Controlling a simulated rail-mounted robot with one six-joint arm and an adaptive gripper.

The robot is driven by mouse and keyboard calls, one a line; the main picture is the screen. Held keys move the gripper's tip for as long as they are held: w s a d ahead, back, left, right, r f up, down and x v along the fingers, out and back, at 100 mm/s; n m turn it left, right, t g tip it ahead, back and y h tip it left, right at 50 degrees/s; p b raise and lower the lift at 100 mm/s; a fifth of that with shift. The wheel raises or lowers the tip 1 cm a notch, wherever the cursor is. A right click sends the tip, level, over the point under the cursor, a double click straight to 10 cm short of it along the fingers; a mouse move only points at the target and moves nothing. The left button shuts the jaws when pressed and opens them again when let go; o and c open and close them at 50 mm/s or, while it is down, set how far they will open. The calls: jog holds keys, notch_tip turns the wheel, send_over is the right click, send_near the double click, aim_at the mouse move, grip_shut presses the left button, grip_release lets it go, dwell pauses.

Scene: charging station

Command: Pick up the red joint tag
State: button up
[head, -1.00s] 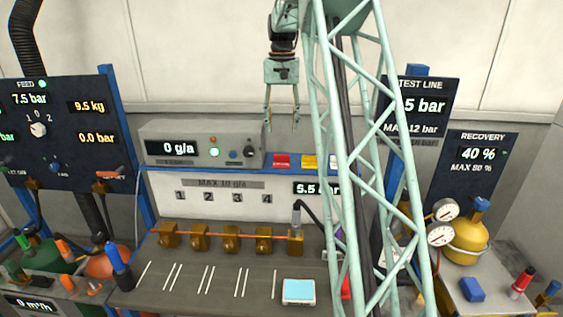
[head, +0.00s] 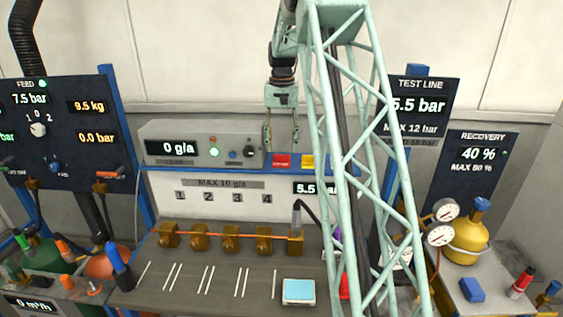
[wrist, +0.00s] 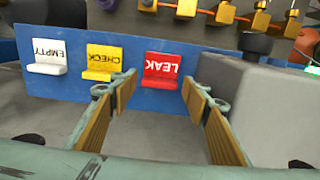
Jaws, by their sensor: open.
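The red tag (wrist: 162,70), marked LEAK, stands on a blue shelf (wrist: 215,75). It also shows in the head view (head: 282,161). My gripper (wrist: 163,88) is open and empty, with its two fingers on either side of the red tag's position in the wrist view. In the head view my gripper (head: 282,147) points down just above the red tag. I cannot tell exactly how far the fingertips are from it.
A yellow CHECK tag (wrist: 101,62) and a white EMPTY tag (wrist: 47,57) stand beside the red one. A grey box with a 0 g/a display (head: 200,146) is close on the other side. Brass fittings (head: 231,240) line a pipe below.

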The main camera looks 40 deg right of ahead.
aim_at(282, 162)
jog(key=shift+f, duration=0.15)
jog(key=shift+w+f, duration=0.15)
jog(key=shift+f, duration=2.35)
jog(key=c, duration=0.4)
jog(key=shift+r, duration=0.15)
